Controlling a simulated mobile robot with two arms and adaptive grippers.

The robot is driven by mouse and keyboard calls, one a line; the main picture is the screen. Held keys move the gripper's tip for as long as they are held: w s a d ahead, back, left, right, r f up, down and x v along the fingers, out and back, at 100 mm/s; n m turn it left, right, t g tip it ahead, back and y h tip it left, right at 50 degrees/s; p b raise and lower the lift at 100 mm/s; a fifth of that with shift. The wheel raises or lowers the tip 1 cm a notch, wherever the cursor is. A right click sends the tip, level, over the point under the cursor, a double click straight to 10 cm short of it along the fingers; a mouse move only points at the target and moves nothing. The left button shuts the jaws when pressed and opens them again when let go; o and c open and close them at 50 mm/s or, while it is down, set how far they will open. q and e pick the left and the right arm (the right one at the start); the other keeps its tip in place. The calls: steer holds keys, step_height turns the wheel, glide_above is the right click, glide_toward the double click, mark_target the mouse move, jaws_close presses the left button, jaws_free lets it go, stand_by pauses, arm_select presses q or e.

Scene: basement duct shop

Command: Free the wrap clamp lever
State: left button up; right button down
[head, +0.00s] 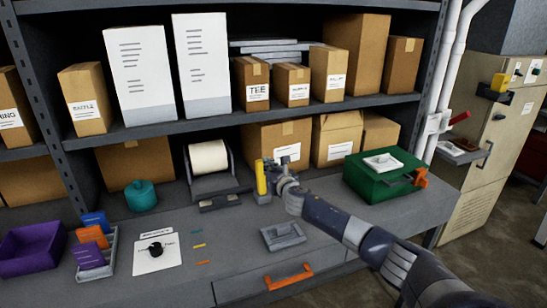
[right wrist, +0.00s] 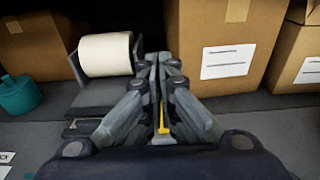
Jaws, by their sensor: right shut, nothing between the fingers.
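My right gripper (head: 272,170) reaches in from the lower right and is shut and empty beside an upright yellow lever (head: 261,178). In the right wrist view my shut fingers (right wrist: 157,62) point forward. A bit of yellow (right wrist: 163,129) shows between the finger links, and the roll (right wrist: 105,54) is to their left. I cannot tell whether the fingers touch the lever. My left gripper is not in view.
A dark bar (head: 219,203) lies before the roll holder. A green box (head: 384,178) with an orange latch stands right, a grey-handled plate (head: 282,236) in front. A teal pot (head: 141,195) stands left. Cardboard boxes (head: 278,140) stand behind the gripper. Bench left of the plate is partly clear.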

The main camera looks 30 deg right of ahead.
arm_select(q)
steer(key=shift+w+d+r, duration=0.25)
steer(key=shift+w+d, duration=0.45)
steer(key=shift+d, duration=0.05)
arm_select(e)
steer(key=s+r, duration=0.3)
steer(key=r, duration=0.2)
steer(key=shift+s+a+r, duration=0.2)
steer(key=shift+s+r, duration=0.15)
steer(key=shift+s, duration=0.05)
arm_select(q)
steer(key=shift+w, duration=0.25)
arm_select(e)
steer(key=shift+a+f, duration=0.1)
